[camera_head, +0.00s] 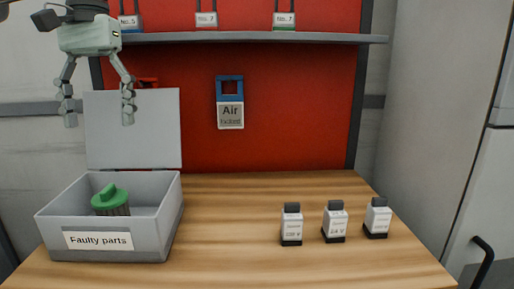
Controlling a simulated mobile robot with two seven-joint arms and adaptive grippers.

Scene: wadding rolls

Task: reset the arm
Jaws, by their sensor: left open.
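My left gripper (97,108) is at the upper left, pointing down, with its two fingers spread apart and nothing between them. It hangs in front of the raised lid of a grey box and above the box, clear of it. The box (150,240) is labelled "Faulty parts" and stands open at the left of the wooden table. A green-topped part with a dark ribbed body (110,198) sits inside it; its lower portion is hidden by the front wall. My right gripper is not in view.
Three small white bottles with dark caps stand apart at the right of the table (235,215): left (291,225), middle (334,222), right (377,218). A shelf (250,38) with labelled items crosses above. An "Air locked" tag (230,115) hangs on the red panel. The table's middle is clear.

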